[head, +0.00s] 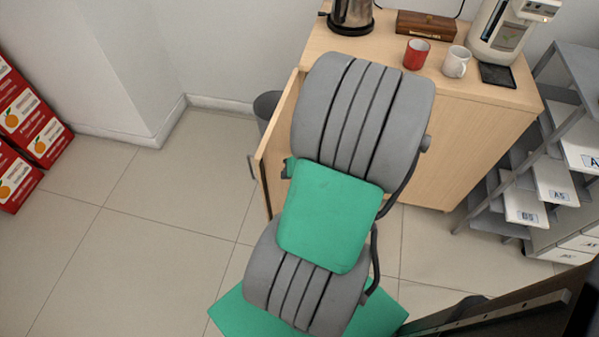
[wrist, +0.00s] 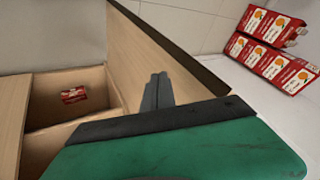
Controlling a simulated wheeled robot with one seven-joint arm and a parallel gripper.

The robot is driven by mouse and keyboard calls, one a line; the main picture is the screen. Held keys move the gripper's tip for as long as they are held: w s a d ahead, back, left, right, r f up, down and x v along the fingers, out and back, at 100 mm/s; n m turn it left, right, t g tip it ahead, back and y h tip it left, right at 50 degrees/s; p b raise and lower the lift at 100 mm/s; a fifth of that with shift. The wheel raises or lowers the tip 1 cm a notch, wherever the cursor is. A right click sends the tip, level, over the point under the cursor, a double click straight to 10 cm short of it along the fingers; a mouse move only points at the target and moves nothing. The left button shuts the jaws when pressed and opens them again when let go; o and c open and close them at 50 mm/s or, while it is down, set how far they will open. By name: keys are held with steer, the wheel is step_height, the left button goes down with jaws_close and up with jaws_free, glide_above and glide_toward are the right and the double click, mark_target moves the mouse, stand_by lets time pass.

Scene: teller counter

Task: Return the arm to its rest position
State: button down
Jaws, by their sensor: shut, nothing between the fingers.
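My gripper (wrist: 157,92) shows in the wrist view as grey fingers close together, with nothing between them. In the head view my grey and green arm crosses the middle of the picture and hides the gripper.
A kettle (head: 351,14), red mug (head: 416,54), white mug (head: 456,62) and coffee machine (head: 500,35) stand on the cabinet. A tray rack (head: 555,185) is at right. Red cartons (head: 25,125) are at left; floor between is clear.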

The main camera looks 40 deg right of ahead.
steer(key=s+a+f+p+v, duration=0.1)
steer(key=p+v, duration=0.1)
steer(key=v, duration=0.9)
steer(key=w+a+r+n+g+p, duration=0.2)
steer(key=w+a+r+n+p, duration=0.1)
steer(key=a+r, duration=0.5)
steer(key=w+a+r+n+g+h+p, duration=0.1)
steer(key=w+a+r+n, duration=0.3)
steer(key=a+r, duration=0.5)
steer(key=shift+w+a+g+p, duration=0.5)
steer(key=shift+w+p, duration=0.1)
steer(key=shift+p, duration=0.3)
steer(key=shift+r, duration=0.15)
